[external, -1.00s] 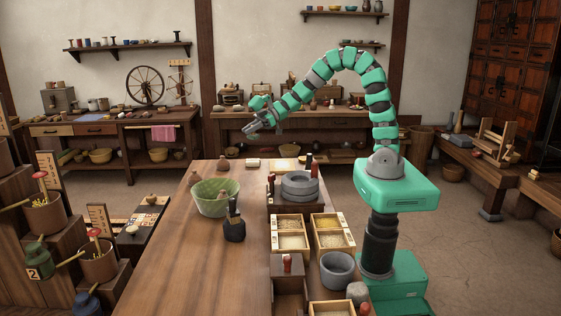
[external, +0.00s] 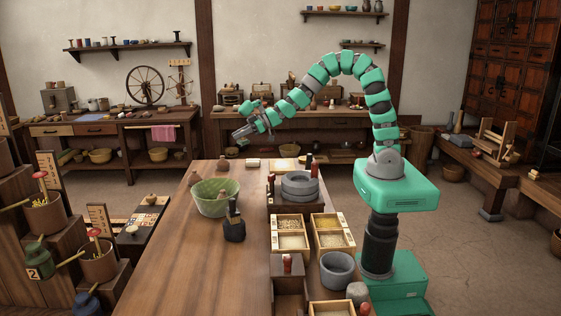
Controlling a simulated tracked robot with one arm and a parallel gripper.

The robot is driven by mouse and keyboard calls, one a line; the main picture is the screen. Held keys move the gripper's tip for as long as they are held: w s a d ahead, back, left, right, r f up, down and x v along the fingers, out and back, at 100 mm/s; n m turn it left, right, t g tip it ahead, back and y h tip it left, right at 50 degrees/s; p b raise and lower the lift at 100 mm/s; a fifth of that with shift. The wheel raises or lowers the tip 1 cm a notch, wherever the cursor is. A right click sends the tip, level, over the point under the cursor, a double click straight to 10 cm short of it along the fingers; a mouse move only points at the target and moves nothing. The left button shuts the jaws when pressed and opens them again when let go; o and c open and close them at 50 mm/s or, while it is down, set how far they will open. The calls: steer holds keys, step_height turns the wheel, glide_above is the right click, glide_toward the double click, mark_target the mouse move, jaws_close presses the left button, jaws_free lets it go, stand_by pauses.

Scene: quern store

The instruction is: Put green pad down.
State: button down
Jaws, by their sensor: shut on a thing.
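My gripper (external: 238,136) is at the end of my green arm, in the air above the far left part of the wooden table (external: 180,265). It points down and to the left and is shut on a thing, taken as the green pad. The pad is too small and too mixed with the green and grey gripper parts to make out. No separate green pad shows on the table.
A green bowl (external: 210,204) stands below my gripper on the table, with a dark brush holder (external: 234,231) beside it. A grey quern (external: 299,187) and grain trays (external: 331,240) stand to the right. The table's front left is clear.

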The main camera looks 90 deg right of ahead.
steer(key=w+a+f+m+h, duration=0.1)
steer(key=a+f+m+h, duration=0.2)
steer(key=a+f, duration=0.4)
steer(key=v, duration=0.3)
steer(key=f+v, duration=0.1)
steer(key=v, duration=0.1)
steer(key=shift+s+d+r, duration=0.1)
steer(key=shift+s+r, duration=0.1)
steer(key=shift+s, duration=0.4)
step_height(320, 180, up, 12)
steer(key=n+y+b, duration=0.1)
steer(key=n+y, duration=0.1)
glide_above(248, 140)
steer(key=shift+d+f, duration=0.1)
steer(key=shift+s+d+r, duration=0.1)
steer(key=shift+d+r, duration=0.1)
steer(key=shift+r, duration=0.05)
steer(key=shift+s+d+r+n+y, duration=0.45)
steer(key=shift+d+r+n+y, duration=0.05)
steer(key=shift+d+r, duration=0.1)
steer(key=shift+s+d+r+n+y, duration=0.15)
steer(key=shift+s+d+n+y, duration=0.05)
steer(key=shift+s+n+y, duration=0.1)
